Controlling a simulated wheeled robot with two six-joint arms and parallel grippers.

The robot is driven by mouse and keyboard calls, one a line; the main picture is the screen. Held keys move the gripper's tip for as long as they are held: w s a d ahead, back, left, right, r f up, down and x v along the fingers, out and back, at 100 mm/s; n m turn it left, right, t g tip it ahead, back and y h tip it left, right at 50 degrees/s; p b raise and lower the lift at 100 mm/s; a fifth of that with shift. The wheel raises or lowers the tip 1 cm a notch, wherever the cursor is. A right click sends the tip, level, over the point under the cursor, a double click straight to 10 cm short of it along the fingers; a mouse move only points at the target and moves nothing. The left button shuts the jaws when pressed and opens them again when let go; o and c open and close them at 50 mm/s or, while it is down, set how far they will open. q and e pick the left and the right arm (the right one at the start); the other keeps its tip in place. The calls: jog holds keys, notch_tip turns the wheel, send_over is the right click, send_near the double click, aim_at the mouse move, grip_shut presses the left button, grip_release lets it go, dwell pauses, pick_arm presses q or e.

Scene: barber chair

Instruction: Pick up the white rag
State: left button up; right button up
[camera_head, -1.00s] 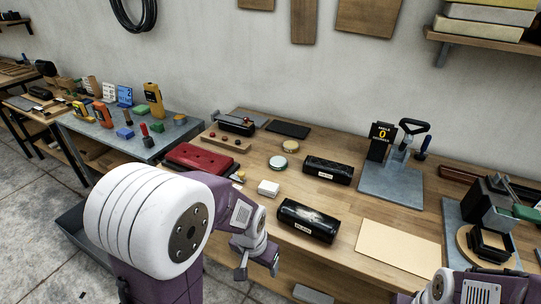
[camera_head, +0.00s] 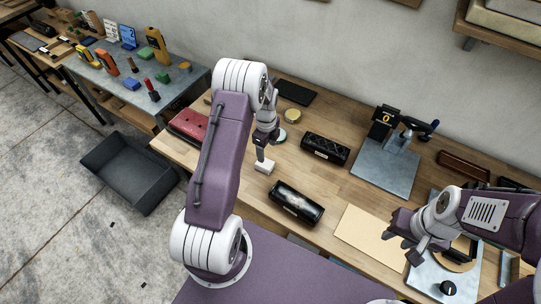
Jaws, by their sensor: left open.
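A small white folded block, which looks like the white rag (camera_head: 265,167), lies on the wooden workbench (camera_head: 335,180) left of the black cases. My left gripper (camera_head: 262,152) points down just above the rag's back edge, with its fingers open. I cannot tell whether a finger touches the rag. My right gripper (camera_head: 402,240) hangs over the right part of the bench, near the tan sheet; its jaw opening is unclear from this angle.
Two black cases (camera_head: 295,203) (camera_head: 325,148) lie right of the rag. A red case (camera_head: 188,125) is partly behind my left arm. A round tin (camera_head: 281,136) stands behind the rag. A tan sheet (camera_head: 374,236) and a press stand (camera_head: 386,168) are farther right. A dark bin (camera_head: 129,172) sits on the floor.

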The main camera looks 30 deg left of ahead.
aim_at(265, 163)
pick_arm(q)
jog(key=s, duration=0.1)
jog(key=s+f+p, duration=0.1)
jog(key=s, duration=0.1)
jog(key=shift+d, duration=0.15)
jog(key=shift+w+a+f+p, duration=0.15)
jog(key=shift+w+f, duration=0.25)
jog(key=shift+f, duration=0.25)
jog(key=shift+w+a+f+p, duration=0.15)
jog(key=shift+w+f, duration=0.2)
jog(key=shift+f, duration=0.25)
notch_tip(265, 163, down, 4)
jog(key=shift+r+p, duration=0.1)
jog(key=shift+p, duration=0.6)
jog(key=shift+s+f, duration=0.2)
jog(key=shift+s, duration=0.1)
jog(key=shift+w, duration=0.1)
jog(key=shift+w+f, duration=0.15)
jog(key=shift+w, duration=0.1)
jog(key=c, duration=1.4)
jog(key=shift+s, duration=0.15)
pick_arm(e)
jog(key=s+r, duration=0.1)
jog(key=r, duration=0.1)
jog(key=s+r, duration=0.1)
jog(key=shift+s+r, duration=0.2)
jog(key=shift+r, duration=0.2)
